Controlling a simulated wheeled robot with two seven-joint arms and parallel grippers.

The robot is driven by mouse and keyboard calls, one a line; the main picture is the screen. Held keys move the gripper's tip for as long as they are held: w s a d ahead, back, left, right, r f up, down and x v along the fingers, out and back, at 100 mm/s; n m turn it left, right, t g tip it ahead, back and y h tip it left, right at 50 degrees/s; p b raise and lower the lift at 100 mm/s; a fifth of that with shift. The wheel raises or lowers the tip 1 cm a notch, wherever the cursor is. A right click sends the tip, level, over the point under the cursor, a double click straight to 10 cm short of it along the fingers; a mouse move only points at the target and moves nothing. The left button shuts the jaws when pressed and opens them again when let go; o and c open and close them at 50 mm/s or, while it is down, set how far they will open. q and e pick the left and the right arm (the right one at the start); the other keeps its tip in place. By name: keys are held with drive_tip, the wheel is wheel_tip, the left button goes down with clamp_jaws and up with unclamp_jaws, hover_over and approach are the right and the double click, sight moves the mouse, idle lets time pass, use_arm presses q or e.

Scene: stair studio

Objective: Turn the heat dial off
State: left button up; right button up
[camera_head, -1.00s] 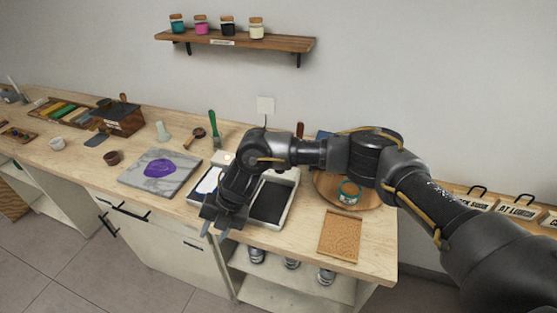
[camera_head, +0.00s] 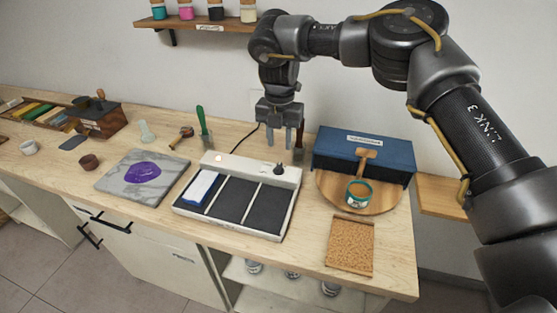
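The heat dial appears to be the small black knob (camera_head: 278,169) on the pale back strip of a white heating tray (camera_head: 232,160). The tray has several dark plates, and a white and blue cloth-like item (camera_head: 200,188) lies on the left one. My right gripper (camera_head: 289,147) points down above and slightly behind the dial, apart from it. Its fingers show a gap and hold nothing. The dial's setting is too small to read. My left gripper is not in view.
A blue box (camera_head: 365,150) stands right of the tray, with a round wooden board (camera_head: 385,198) and a small tin (camera_head: 358,194) before it. A cork mat (camera_head: 350,247) lies in front. A marble slab (camera_head: 135,188) with purple material lies left. A green-handled tool (camera_head: 203,122) stands behind the tray.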

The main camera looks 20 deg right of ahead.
sight(279, 165)
wheel_tip(279, 165, down, 8)
drive_tip(key=shift+p, duration=0.8)
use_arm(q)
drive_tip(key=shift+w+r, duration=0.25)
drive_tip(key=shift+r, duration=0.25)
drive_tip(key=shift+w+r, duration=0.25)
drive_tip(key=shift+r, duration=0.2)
use_arm(e)
clamp_jaws()
